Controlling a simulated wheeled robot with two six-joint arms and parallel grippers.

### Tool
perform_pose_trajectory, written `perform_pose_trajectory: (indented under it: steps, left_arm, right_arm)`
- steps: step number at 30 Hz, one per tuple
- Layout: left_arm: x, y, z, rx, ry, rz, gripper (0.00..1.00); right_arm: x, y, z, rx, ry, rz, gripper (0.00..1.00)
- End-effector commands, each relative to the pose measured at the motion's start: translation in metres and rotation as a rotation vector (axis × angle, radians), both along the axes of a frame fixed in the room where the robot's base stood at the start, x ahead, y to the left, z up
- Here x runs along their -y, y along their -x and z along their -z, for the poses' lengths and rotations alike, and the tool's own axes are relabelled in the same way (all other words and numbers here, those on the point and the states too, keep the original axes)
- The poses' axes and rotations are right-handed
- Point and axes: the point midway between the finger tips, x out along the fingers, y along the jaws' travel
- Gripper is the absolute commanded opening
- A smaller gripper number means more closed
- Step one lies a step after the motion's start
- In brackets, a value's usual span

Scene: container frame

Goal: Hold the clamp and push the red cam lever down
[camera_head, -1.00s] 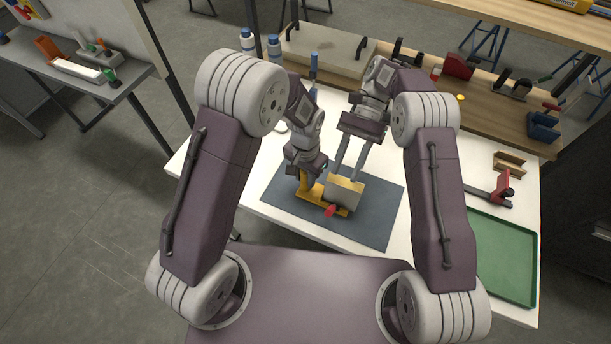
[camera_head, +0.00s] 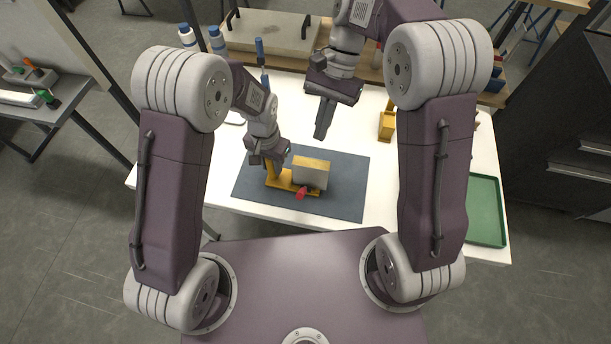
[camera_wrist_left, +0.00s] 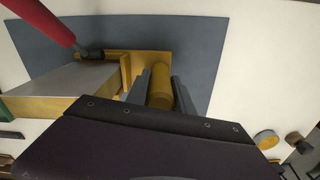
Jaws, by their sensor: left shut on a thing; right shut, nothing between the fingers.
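The yellow clamp (camera_head: 283,183) lies on the dark mat near the front of the table. My left gripper (camera_head: 270,167) is shut on its upright post; the left wrist view shows the fingers (camera_wrist_left: 160,92) on both sides of a yellow cylinder (camera_wrist_left: 160,80). A grey and tan block (camera_head: 310,174) sits at the clamp's right part. The red cam lever (camera_head: 302,193) shows at the front of the clamp; in the left wrist view the lever (camera_wrist_left: 45,20) slants at the top left. My right gripper (camera_head: 321,132) is shut and empty, above the mat's back edge, apart from the lever.
The dark mat (camera_head: 345,195) is clear to the right of the block. A green tray (camera_head: 484,212) lies at the right. A yellow piece (camera_head: 387,125) stands behind the mat. Blue-capped bottles (camera_head: 187,36) and a blue-handled tool (camera_head: 261,55) are at the back left.

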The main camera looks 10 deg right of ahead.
Motion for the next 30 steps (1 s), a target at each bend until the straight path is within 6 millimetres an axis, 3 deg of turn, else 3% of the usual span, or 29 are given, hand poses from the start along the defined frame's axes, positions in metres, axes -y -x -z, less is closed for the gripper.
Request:
perform_pose_trajectory:
  steps: [5,17,24,30]
  left_arm:
    - [0.000,-0.001,0.000,0.002,0.001,-0.001,0.00]
    - [0.000,-0.001,-0.001,0.002,0.001,-0.001,0.00]
    - [0.000,-0.001,-0.001,0.002,0.001,-0.001,0.00]
    - [0.000,-0.001,-0.001,0.002,0.001,-0.001,0.00]
  right_arm:
    - [-0.005,0.007,0.015,-0.003,0.000,-0.001,0.00]
    - [-0.026,0.041,0.091,-0.005,0.001,-0.002,0.00]
    - [-0.040,0.062,0.110,-0.002,0.000,-0.002,0.00]
    - [-0.043,0.065,0.113,-0.001,0.000,-0.001,0.00]
